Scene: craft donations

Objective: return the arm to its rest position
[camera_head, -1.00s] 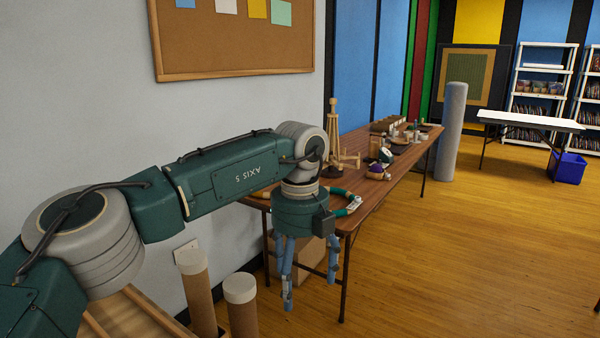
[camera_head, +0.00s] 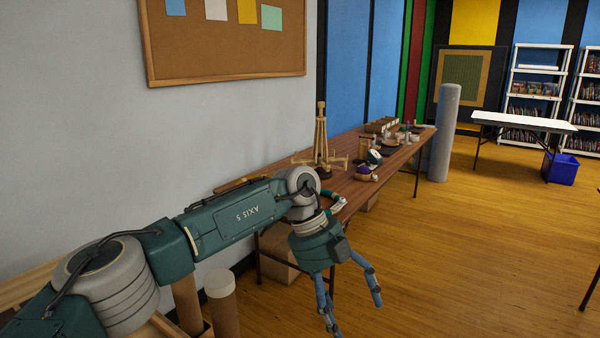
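My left arm comes in from the lower left in the head view. Its gripper (camera_head: 352,300) hangs in front of the near end of the long brown table, pointing down and tilted to the right. Its blue fingers are spread apart with nothing between them. The fingers are over the wooden floor, clear of the table. My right gripper is not in this view.
The long brown table (camera_head: 352,187) along the wall carries a wooden easel (camera_head: 321,138), a purple item (camera_head: 362,172) and several small things. Cardboard tubes (camera_head: 222,306) stand under my arm. A grey roll (camera_head: 445,130) stands beyond.

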